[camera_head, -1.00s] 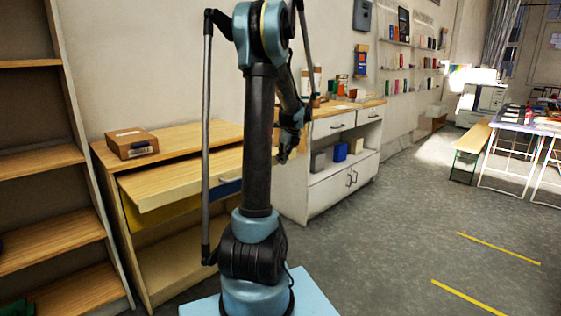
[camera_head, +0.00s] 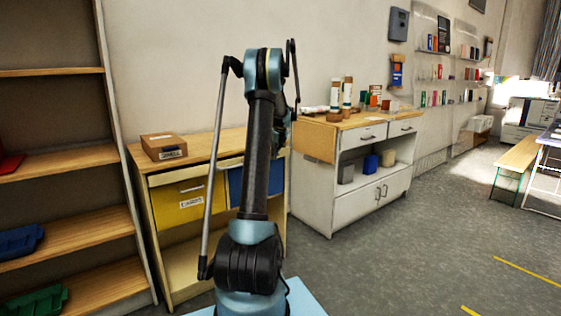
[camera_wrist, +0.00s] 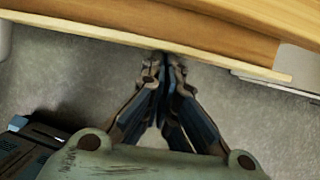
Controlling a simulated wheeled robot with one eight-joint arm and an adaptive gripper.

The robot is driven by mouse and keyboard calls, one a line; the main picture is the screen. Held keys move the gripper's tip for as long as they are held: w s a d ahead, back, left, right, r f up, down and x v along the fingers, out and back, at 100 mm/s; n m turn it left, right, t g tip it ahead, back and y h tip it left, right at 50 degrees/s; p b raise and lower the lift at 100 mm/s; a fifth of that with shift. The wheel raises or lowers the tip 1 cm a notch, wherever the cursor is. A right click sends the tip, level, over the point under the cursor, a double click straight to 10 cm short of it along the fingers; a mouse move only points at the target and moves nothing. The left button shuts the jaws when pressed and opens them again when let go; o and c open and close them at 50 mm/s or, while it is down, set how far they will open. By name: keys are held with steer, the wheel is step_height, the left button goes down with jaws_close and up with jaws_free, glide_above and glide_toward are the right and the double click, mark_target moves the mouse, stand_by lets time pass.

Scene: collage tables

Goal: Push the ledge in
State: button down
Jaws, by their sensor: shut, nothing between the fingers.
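The wooden desk (camera_head: 215,144) stands against the wall at left in the head view. Its ledge (camera_head: 168,177) is a thin pale board just under the desktop and above the drawers, and it sits in close to the desk front. In the wrist view the ledge's pale edge (camera_wrist: 90,33) crosses the top, with the desktop beyond it. My gripper (camera_wrist: 163,60) is shut and empty, its fingertips at or very near the ledge's front edge; contact is not certain. In the head view my arm hides the gripper and the ledge's right part.
A cardboard box (camera_head: 164,147) lies on the desktop. A yellow drawer (camera_head: 178,207) and a blue drawer (camera_head: 236,186) are below the ledge. A bookshelf (camera_head: 70,155) stands left, a white cabinet (camera_head: 345,215) right. The floor at right (camera_head: 420,265) is open.

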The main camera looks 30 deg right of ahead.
steer(key=shift+w+a+r, duration=0.1)
steer(key=shift+w+a, duration=0.1)
steer(key=shift+w, duration=0.9)
steer(key=shift+w+a, duration=0.15)
steer(key=shift+w, duration=0.9)
